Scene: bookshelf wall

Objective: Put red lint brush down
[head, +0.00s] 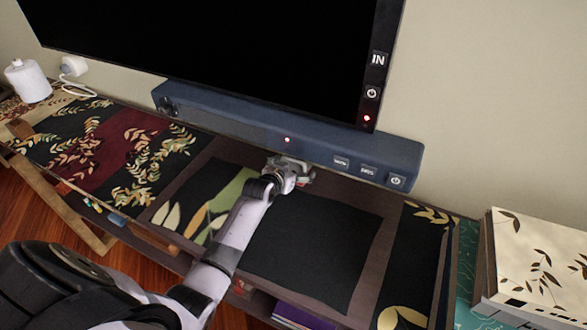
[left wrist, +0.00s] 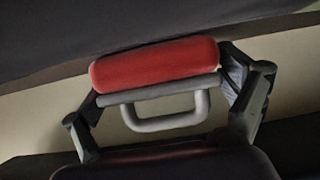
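The red lint brush (left wrist: 155,63), a red roller with a grey bar and a grey loop handle, lies between the fingers of my left gripper (left wrist: 165,85) in the left wrist view. The fingers press against its two ends. In the head view my left gripper (head: 290,178) is low over the patterned shelf top (head: 315,250), just in front of the soundbar; the brush is mostly hidden there by the gripper. I cannot tell whether the brush touches the shelf top. My right gripper is not in view.
A dark blue soundbar (head: 270,135) stands behind my left gripper, under a large black television (head: 230,50). A patterned box (head: 540,260) is at the right, a white cylinder (head: 27,80) at the far left. The black shelf area right of my gripper is clear.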

